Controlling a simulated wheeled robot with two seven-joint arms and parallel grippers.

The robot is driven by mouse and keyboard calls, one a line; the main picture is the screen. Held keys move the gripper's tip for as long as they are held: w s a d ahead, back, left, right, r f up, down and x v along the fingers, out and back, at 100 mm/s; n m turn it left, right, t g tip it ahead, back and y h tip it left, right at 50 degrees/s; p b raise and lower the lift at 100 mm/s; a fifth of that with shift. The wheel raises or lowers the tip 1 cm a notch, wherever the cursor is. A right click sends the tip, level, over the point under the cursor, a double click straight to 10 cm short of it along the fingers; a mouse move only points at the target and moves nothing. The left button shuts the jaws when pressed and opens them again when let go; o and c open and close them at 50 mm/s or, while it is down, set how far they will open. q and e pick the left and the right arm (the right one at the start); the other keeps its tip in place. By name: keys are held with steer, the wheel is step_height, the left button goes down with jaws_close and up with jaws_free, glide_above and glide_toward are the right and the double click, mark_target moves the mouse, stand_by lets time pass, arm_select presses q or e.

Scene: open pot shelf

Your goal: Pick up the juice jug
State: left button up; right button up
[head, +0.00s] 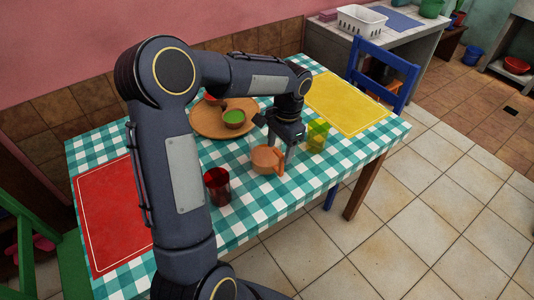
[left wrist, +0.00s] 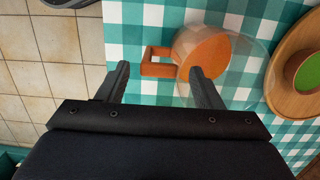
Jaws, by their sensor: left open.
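The juice jug (head: 262,158) stands on the checkered table, clear-walled with orange juice inside and an orange handle on its right side in the head view. In the left wrist view the jug (left wrist: 208,50) is seen from above, and its square handle (left wrist: 155,62) shows between my two fingertips. My left gripper (head: 283,146) is open and empty, pointing down close to the handle. I cannot tell whether the fingers touch the handle. The right finger overlaps the jug's edge in the wrist view. My right gripper is not in view.
A yellow-green glass (head: 318,135) stands right of the jug and a dark red glass (head: 217,186) to its left. Behind is a round wooden board (head: 208,122) with bowls. Red (head: 112,215) and yellow (head: 345,102) placemats lie on the table (head: 255,215).

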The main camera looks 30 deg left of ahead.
mark_target(280, 153)
arm_select(q)
steer(key=f, duration=0.4)
steer(key=shift+s, duration=0.25)
steer(key=shift+d, duration=0.1)
jaws_close()
